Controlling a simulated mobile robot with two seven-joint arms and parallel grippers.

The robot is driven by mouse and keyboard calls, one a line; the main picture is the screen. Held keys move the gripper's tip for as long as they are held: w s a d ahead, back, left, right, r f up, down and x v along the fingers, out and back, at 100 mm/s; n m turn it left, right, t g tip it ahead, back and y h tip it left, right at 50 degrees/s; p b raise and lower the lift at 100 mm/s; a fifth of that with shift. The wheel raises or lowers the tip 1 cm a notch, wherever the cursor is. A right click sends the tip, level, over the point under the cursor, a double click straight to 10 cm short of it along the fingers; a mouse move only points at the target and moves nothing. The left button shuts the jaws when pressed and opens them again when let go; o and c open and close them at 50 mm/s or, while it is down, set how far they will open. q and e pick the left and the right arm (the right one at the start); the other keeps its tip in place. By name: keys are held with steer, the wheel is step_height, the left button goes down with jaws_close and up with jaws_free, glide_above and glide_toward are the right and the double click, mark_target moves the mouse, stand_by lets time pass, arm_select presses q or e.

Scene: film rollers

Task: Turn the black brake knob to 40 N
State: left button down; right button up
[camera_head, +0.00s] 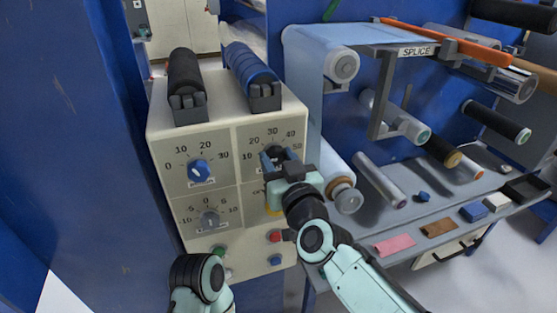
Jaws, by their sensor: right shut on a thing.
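A blue knob (200,171) and a grey knob (209,219) are on the panel's left side. Green, red and blue buttons are below. A black roll (184,75) and a blue roll (250,66) lie on top. Film rollers and a grey shelf (362,226) are on the right.

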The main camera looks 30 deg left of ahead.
steer(key=m, duration=0.4)
steer(key=shift+m, duration=0.3)
steer(key=m, duration=1.5)
steer(key=shift+m, duration=0.3)
arm_select(q)
steer(key=shift+s+a+f+g+b, duration=0.2)
steer(key=shift+s+f+b, duration=0.25)
steer(key=shift+f, duration=0.2)
steer(key=shift+s+a+f+g+b, duration=0.15)
steer(key=shift+s+f+b, duration=0.2)
steer(key=shift+f, duration=0.25)
arm_select(e)
steer(key=m, duration=0.6)
arm_select(q)
steer(key=shift+s, duration=0.15)
arm_select(e)
steer(key=shift+m, duration=0.4)
